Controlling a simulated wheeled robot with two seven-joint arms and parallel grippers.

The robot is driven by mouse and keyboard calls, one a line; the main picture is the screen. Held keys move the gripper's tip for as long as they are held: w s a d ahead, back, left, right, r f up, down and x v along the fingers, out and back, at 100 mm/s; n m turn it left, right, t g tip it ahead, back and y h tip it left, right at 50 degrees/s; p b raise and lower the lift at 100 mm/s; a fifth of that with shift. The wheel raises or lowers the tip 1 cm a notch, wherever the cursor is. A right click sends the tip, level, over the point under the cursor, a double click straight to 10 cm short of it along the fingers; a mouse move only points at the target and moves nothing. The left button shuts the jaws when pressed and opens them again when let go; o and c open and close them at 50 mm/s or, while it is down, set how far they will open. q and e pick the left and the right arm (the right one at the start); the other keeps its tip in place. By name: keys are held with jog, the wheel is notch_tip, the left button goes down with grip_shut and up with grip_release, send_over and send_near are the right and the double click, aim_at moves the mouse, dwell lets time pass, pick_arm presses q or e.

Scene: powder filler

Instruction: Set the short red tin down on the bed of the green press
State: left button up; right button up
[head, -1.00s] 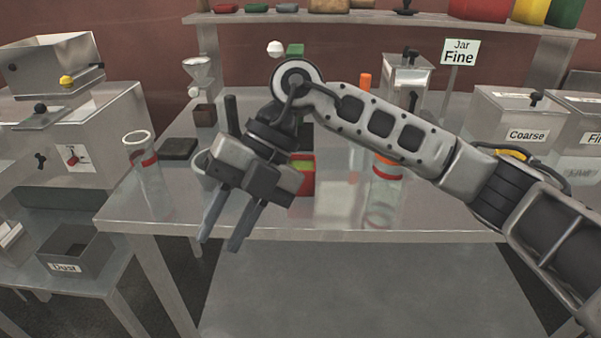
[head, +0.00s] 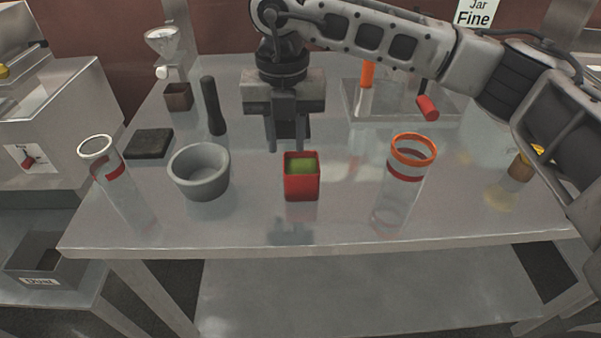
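The short red tin (head: 301,187) stands upright on the steel table, open at the top, with green material inside. My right gripper (head: 287,148) points down just behind and slightly left of the tin. Its two fingers are apart and look empty; they appear clear of the tin. A dark block shows between and behind the fingers. The green press cannot be made out; my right gripper and arm cover the area behind the tin. My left gripper is not in view.
A grey mortar (head: 199,174) and dark pestle (head: 213,107) stand left of the tin. A glass jar with an orange rim (head: 414,150) stands right, another glass jar (head: 98,148) far left. A dark pad (head: 149,143) lies at the left. The table front (head: 290,232) is clear.

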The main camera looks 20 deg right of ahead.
aim_at(284, 163)
jog(key=f, duration=0.2)
jog(key=f+p, duration=0.1)
jog(key=f, duration=0.5)
jog(key=shift+w+a+f+p, duration=0.1)
jog(key=shift+w+a+p, duration=0.15)
jog(key=shift+p, duration=0.15)
grip_shut()
